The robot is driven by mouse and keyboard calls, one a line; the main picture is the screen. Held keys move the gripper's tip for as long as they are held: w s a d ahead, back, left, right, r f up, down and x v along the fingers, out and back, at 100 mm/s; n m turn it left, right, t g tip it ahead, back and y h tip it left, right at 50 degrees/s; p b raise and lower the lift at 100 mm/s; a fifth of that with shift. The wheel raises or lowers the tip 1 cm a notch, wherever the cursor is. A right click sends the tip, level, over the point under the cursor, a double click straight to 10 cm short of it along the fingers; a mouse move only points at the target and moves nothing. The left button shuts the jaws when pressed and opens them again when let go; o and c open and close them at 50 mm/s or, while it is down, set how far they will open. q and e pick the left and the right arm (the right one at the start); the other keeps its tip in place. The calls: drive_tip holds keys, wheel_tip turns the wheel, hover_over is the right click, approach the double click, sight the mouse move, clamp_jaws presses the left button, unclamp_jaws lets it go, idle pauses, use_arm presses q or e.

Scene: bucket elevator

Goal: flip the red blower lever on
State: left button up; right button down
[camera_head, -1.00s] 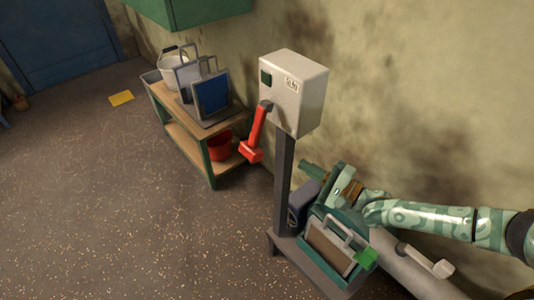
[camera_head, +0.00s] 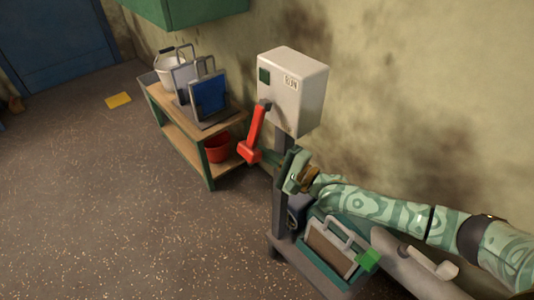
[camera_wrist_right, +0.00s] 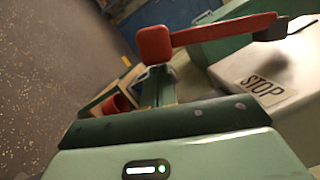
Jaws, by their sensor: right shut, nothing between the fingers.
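The red blower lever (camera_head: 256,130) hangs down from its pivot on the left side of a pale control box (camera_head: 292,95), with its thick red grip at the bottom. My right gripper (camera_head: 264,157) is shut and empty, close beside the grip at the lower right. In the right wrist view the green fingers (camera_wrist_right: 158,88) sit just below the lever's grip (camera_wrist_right: 155,44); I cannot tell whether they touch. The box shows a RUN label in the head view and a STOP label (camera_wrist_right: 266,88) in the right wrist view. My left gripper is not in view.
A wooden-topped bench (camera_head: 225,123) with a white bucket (camera_head: 172,72) and a red bucket (camera_head: 218,148) stands behind left. The wall is close on the right; the left floor is open.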

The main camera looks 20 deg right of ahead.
drive_tip(key=shift+a, duration=0.1)
drive_tip(key=shift+s+a+r+m+p, duration=0.2)
drive_tip(key=shift+s+a+m+p, duration=0.05)
drive_tip(key=shift+a+m, duration=0.4)
drive_tip(key=shift+s+a+r+m+p, duration=0.25)
drive_tip(key=shift+a+m, duration=0.25)
drive_tip(key=shift+m, duration=0.15)
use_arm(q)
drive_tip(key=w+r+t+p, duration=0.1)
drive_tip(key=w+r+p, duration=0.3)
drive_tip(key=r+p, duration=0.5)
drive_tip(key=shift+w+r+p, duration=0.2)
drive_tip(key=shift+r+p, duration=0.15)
use_arm(e)
drive_tip(key=s+a+r+m+t+h, duration=0.1)
drive_tip(key=a+r+m+t+h, duration=0.1)
drive_tip(key=r+m, duration=0.6)
drive_tip(key=s+a+r+m+t+h, duration=0.1)
drive_tip(key=a+r+m+h, duration=0.3)
drive_tip(key=r+m, duration=0.4)
drive_tip(key=shift+s+a+r+m+t, duration=0.3)
drive_tip(key=shift+a+m+t, duration=0.35)
drive_tip(key=shift+m, duration=2.55)
drive_tip(key=shift+a, duration=0.1)
